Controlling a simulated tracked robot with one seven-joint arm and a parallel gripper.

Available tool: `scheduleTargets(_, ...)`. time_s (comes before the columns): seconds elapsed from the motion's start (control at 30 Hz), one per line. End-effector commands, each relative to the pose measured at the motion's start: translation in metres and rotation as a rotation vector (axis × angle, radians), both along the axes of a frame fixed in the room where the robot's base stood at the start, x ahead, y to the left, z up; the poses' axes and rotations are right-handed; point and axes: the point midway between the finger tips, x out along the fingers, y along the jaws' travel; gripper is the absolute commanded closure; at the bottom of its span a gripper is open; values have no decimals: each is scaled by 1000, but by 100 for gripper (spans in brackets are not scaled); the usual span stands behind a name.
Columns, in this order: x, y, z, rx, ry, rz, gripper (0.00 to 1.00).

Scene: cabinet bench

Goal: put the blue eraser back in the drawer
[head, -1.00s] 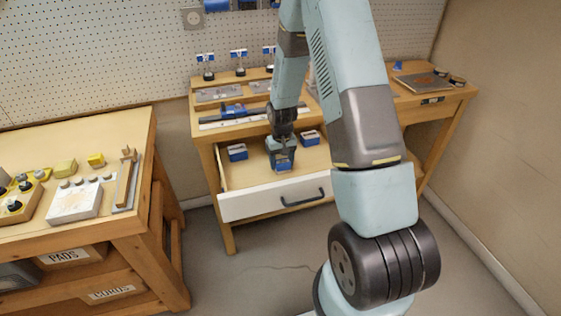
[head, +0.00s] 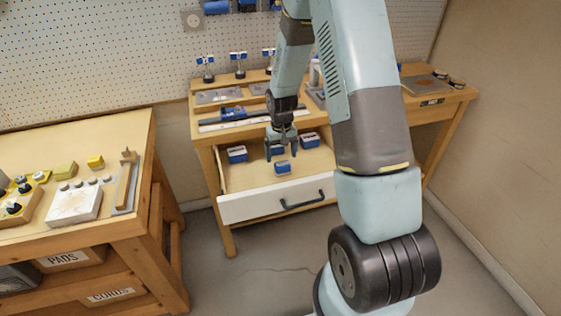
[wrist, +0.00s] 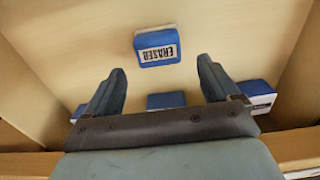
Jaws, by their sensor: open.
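The blue eraser (head: 282,168) lies on the floor of the open drawer (head: 262,205), towards its front. In the wrist view the eraser (wrist: 157,47) shows its white band with the word ERASER. My gripper (head: 282,152) is over the drawer, behind the eraser in the head view and apart from it. Its two fingers are spread with nothing between them; in the wrist view the gripper (wrist: 161,72) has the eraser beyond its fingertips. The drawer has a white front and a dark handle.
Other blue-and-white blocks lie farther back in the drawer: one at left (head: 237,154), one at right (head: 310,140), and one partly behind my gripper (wrist: 165,100). Tools lie on the bench top (head: 205,138) above. A second bench (head: 110,135) stands at left.

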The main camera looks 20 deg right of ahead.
Motion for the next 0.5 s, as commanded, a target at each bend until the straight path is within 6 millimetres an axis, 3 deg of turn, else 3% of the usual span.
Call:
scheduleTargets(0.3, 1, 0, 53, 0, -3, -1, 11)
scheduleTargets(0.5, 0, 0, 69, 0, -2, -1, 11)
